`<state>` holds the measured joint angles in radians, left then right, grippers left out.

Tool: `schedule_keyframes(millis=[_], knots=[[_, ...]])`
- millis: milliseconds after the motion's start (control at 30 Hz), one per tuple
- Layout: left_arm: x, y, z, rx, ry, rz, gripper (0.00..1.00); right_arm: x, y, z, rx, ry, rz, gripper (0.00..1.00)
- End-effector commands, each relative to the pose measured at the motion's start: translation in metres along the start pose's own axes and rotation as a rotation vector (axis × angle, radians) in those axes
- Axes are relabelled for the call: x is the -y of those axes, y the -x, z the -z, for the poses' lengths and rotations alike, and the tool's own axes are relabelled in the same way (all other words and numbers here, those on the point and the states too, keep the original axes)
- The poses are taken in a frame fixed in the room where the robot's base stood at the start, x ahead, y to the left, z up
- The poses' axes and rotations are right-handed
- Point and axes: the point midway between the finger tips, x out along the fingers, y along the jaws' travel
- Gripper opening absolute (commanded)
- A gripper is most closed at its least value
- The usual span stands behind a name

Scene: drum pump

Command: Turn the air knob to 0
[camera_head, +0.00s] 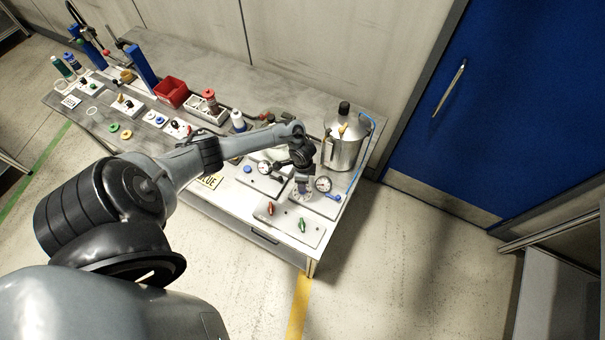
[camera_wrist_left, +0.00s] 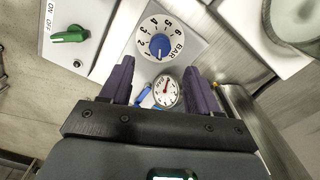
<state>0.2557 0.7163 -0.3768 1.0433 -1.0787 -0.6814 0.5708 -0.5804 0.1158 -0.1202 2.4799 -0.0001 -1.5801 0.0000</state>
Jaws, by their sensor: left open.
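The air knob (camera_wrist_left: 160,46) is a blue knob at the centre of a white round dial (camera_wrist_left: 147,25) marked with numbers and BAR. Which number the knob points to is too small to tell. My left gripper (camera_wrist_left: 158,66) is open, its two purple fingers apart and pointing toward the dial, with nothing held between them. The knob shows just beyond the fingertips, between their lines. In the head view my left gripper (camera_head: 303,178) is over the dial plate, and the wrist hides much of the knob. My right gripper is in neither view.
A round pressure gauge (camera_wrist_left: 166,91) and a blue lever (camera_wrist_left: 145,96) show between the fingers. A green ON/OFF switch (camera_wrist_left: 70,36) sits on the plate to the left. A metal drum (camera_head: 343,150) stands behind the dial. A second gauge (camera_head: 265,167) is left of the wrist.

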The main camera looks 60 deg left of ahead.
Motion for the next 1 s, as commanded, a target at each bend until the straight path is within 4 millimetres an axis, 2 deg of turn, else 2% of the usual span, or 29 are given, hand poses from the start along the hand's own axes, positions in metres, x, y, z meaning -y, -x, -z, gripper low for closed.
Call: schedule_keyframes(millis=[33,200,400,867,967,1000], knots=[[0.001,0.009,-0.001,0.001,-0.002,0.003,0.61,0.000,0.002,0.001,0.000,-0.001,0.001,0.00],[0.000,0.025,0.000,0.001,-0.001,0.001,0.61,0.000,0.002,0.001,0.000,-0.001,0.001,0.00],[0.000,0.032,-0.001,0.002,0.000,0.000,0.61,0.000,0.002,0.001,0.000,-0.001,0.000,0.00],[-0.003,0.029,-0.004,0.008,0.000,-0.004,0.61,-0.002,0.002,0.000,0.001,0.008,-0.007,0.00],[-0.015,0.018,-0.016,0.029,-0.001,-0.024,0.61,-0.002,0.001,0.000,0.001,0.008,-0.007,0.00],[-0.024,0.011,-0.021,0.038,-0.003,-0.039,0.61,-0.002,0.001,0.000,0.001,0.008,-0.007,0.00]])
